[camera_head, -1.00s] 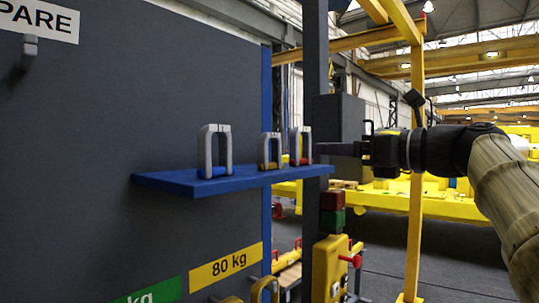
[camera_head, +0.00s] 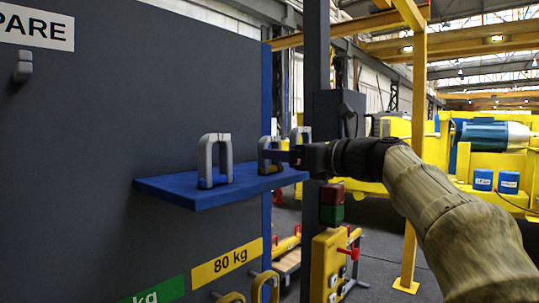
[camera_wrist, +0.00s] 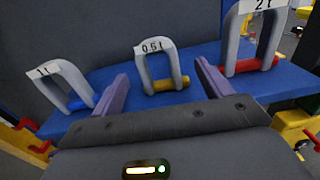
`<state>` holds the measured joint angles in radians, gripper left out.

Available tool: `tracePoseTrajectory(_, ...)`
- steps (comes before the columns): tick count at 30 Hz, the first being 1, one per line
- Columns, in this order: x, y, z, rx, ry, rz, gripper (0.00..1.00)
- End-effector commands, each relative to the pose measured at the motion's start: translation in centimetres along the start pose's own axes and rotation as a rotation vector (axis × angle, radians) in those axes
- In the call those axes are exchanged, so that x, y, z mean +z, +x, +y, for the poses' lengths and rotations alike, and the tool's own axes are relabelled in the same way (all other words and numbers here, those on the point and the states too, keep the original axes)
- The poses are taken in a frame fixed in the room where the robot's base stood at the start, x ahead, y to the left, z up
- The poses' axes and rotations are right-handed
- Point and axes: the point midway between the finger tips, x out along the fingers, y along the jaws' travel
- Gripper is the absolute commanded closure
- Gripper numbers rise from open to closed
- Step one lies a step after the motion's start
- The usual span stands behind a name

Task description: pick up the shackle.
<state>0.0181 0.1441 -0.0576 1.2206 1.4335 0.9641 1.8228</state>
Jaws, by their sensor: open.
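Three grey U-shaped shackles stand upright on a blue shelf (camera_head: 190,190). In the wrist view the left one, marked 1t (camera_wrist: 42,72), has a blue pin, the middle one, marked 0.5t (camera_wrist: 146,62), a yellow pin, and the right one, marked 2t (camera_wrist: 228,40), a red pin. In the head view I see the blue-pin shackle (camera_head: 205,158) clearly; the yellow-pin shackle (camera_head: 263,150) and the red-pin shackle (camera_head: 306,132) are partly hidden by my gripper (camera_head: 280,155). My gripper is open and empty, its fingers (camera_wrist: 161,76) pointing toward the 0.5t shackle, one to each side.
A dark panel (camera_head: 90,110) rises behind the shelf, with an 80 kg label (camera_head: 228,262) below. A dark post (camera_head: 317,80) stands at the shelf's right end. A yellow control box (camera_head: 328,265) with red and green blocks is below right.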

Motion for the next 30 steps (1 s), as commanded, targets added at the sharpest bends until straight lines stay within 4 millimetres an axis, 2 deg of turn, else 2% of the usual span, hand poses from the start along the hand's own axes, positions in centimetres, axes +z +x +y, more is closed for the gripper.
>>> tracePoseTrajectory(8,0.2,0.8,0.1,0.002,0.001,0.001,0.22)
tracePoseTrajectory(18,0.1,4.9,0.3,0.002,0.001,0.001,0.22)
tracePoseTrajectory(30,-0.1,5.2,0.3,0.000,0.000,0.000,0.22)
